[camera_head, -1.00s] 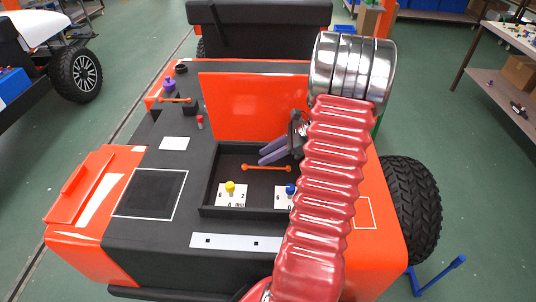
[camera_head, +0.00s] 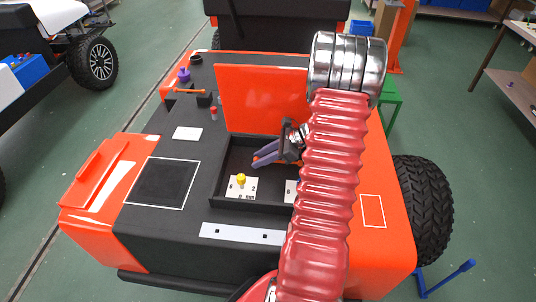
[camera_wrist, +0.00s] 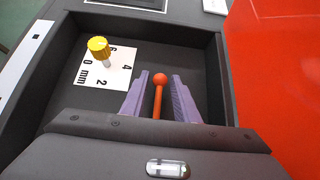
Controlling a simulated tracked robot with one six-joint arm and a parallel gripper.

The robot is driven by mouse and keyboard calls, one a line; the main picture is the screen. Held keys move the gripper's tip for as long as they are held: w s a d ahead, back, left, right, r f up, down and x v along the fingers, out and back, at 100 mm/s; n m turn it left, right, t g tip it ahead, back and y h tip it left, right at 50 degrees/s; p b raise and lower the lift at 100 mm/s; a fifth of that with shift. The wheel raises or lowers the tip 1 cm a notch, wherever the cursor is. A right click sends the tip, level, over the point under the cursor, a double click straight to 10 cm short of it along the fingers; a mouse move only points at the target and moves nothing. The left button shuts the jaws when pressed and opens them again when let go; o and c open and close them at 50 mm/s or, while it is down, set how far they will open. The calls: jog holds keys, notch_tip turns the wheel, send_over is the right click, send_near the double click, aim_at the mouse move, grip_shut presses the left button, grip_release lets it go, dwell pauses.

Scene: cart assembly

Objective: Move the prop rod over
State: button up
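The prop rod appears to be the orange rod with a ball end (camera_wrist: 159,92), lying in the dark open compartment (camera_wrist: 205,38). My gripper (camera_wrist: 161,88) has two purple fingers, one on each side of the rod in the wrist view, with gaps visible between them and the rod. The orange lid (camera_head: 262,98) stands upright behind the compartment.
A white plate with a yellow knob (camera_head: 241,181) sits in the compartment; a second plate (camera_head: 291,191) is mostly covered by my arm. Another small orange rod (camera_head: 190,91) rests on the deck at left. A black wheel (camera_head: 422,210) stands at right.

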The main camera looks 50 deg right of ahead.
jog(key=shift+r, duration=0.1)
jog(key=c, duration=0.5)
jog(key=shift+s+d+r, duration=0.15)
jog(key=shift+r, duration=1)
jog(key=shift+s+d+r, duration=0.15)
jog(key=shift+r, duration=0.95)
jog(key=shift+c, duration=0.2)
jog(key=shift+r, duration=0.15)
jog(key=shift+s+d+r, duration=0.2)
jog(key=shift+s+r, duration=0.05)
jog(key=shift+r, duration=0.4)
jog(key=shift+s+d+r, duration=0.2)
jog(key=shift+s+r, duration=0.05)
jog(key=shift+r, duration=0.35)
jog(key=shift+s+d+r, duration=0.2)
jog(key=shift+s+r, duration=0.05)
jog(key=shift+r, duration=0.4)
jog(key=shift+d+r, duration=0.1)
jog(key=shift+r, duration=0.05)
jog(key=shift+r+v, duration=0.2)
jog(key=shift+v, duration=1.85)
jog(key=shift+w, duration=0.1)
